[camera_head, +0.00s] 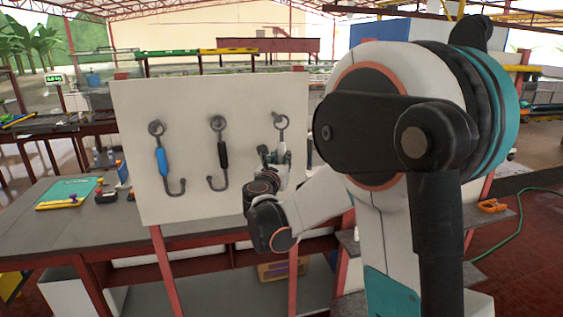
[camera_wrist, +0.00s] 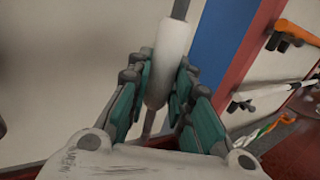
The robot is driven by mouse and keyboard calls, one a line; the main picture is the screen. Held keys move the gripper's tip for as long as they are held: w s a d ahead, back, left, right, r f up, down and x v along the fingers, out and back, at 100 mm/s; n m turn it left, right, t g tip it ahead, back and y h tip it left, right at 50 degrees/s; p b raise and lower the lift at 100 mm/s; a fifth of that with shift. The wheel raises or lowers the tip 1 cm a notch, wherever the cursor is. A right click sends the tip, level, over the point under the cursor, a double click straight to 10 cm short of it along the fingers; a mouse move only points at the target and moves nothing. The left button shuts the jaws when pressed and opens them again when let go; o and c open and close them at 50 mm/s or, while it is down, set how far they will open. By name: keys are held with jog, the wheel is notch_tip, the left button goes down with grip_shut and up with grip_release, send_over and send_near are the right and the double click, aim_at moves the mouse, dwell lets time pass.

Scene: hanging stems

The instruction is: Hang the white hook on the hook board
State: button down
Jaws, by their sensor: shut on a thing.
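The hook board (camera_head: 190,195) is a pale upright panel. My gripper (camera_head: 277,158) is in front of its right part. In the wrist view my gripper (camera_wrist: 160,88) has its teal fingers closed on both sides of the white handle of the white hook (camera_wrist: 172,62), with its grey rod running up and down out of the fingers. In the head view the ring of the white hook (camera_head: 281,121) shows above my gripper, at the height of the other hooks' rings. It overlaps a peg spot on the board; I cannot tell whether it rests on a peg. Its lower end is hidden.
A blue-handled hook (camera_head: 161,160) and a black-handled hook (camera_head: 222,155) hang on the board to the left. In the wrist view an orange-handled item (camera_wrist: 297,32) is at right, beyond a red post (camera_wrist: 245,60).

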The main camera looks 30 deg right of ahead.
jog(key=w+d, duration=0.1)
jog(key=w, duration=0.5)
jog(key=shift+d, duration=0.15)
dwell(4.8)
jog(key=shift+f+b, duration=0.4)
jog(key=shift+b, duration=0.1)
dwell(0.4)
jog(key=c, duration=1.3)
grip_release()
jog(key=shift+c, duration=0.2)
jog(key=v, duration=1.2)
